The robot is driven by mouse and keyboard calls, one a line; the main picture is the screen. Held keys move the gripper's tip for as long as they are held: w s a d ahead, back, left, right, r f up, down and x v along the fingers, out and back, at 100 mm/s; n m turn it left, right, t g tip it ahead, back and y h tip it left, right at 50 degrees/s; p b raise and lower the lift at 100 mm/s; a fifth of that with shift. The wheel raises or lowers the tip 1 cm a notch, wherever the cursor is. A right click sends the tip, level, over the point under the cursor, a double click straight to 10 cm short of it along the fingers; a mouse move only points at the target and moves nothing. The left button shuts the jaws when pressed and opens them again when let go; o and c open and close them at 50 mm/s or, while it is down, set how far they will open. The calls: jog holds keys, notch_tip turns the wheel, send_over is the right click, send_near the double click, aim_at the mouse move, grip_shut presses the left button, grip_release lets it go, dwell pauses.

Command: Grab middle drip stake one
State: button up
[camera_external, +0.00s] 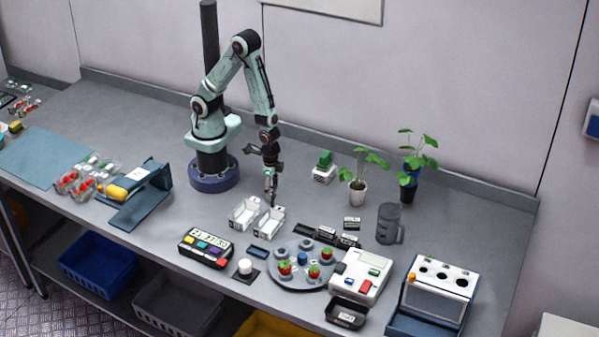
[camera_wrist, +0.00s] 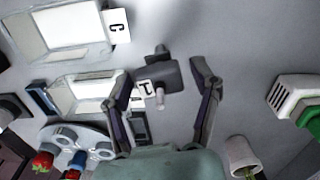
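My gripper (camera_external: 271,198) points down just behind the white bins in the external view. In the wrist view its two fingers (camera_wrist: 163,80) are spread wide apart. Between them is a small dark grey piece (camera_wrist: 174,76) with a white label bearing a dark mark and a short pale peg; it may be the drip stake. A smaller dark part shows just above it. The fingers appear apart from the piece on both sides. In the external view I cannot make this piece out; it is hidden by or blends with the gripper.
White bins (camera_external: 243,213) stand in front of the gripper. A grey disc (camera_external: 301,277) with strawberries lies to their right. A green-topped white block (camera_external: 324,171) is behind.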

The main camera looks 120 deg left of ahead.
jog(key=c, duration=0.5)
jog(key=shift+o, duration=0.2)
